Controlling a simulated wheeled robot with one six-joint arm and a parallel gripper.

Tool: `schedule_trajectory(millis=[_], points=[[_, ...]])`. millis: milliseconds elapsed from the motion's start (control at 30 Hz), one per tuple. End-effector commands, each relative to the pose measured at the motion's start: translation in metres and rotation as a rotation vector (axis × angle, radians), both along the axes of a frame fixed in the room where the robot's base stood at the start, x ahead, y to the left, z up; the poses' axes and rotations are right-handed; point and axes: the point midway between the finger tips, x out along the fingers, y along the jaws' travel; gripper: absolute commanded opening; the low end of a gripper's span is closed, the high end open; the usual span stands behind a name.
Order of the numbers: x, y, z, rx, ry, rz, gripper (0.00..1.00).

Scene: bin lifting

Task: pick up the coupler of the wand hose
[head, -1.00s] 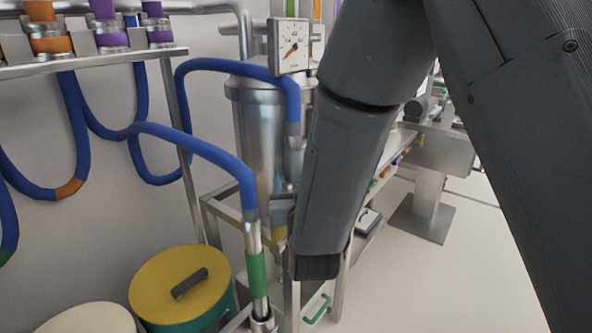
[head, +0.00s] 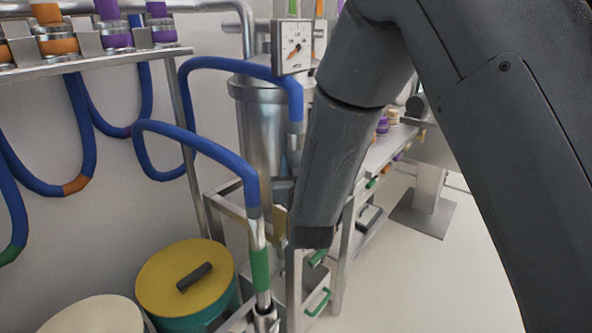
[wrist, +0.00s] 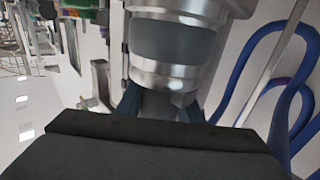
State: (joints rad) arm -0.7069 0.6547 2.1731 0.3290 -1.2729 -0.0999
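In the wrist view a large metal coupler (wrist: 178,75) with a dark grey band fills the upper middle, right in front of my gripper (wrist: 164,103). My two blue-grey fingers stand apart, one to each side of its lower end; I see no clear contact. In the head view my gripper is mostly hidden behind my dark forearm, close to the second blue hose's end. The nearer blue hose (head: 195,145) arches down to a metal wand with a green band (head: 260,270). I cannot tell from the head view which hose the coupler belongs to.
A rack (head: 90,62) with orange and purple banded couplers hangs at upper left. A gauge (head: 292,46) sits by a steel vessel (head: 258,130). A yellow-lidded drum (head: 165,262) stands below. A metal frame surrounds the wand; the floor (head: 420,290) at right is clear.

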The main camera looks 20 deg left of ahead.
Motion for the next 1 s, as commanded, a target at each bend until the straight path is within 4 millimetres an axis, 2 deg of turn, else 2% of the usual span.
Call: schedule_trajectory(millis=[300,467,667,1000], points=[[0.000,0.000,0.002,0.002,-0.001,0.000,0.03],[0.000,0.000,0.010,0.003,-0.004,0.000,0.03],[0.000,0.000,0.028,0.004,-0.004,0.000,0.03],[0.000,0.000,0.074,0.004,-0.004,0.000,0.03]])
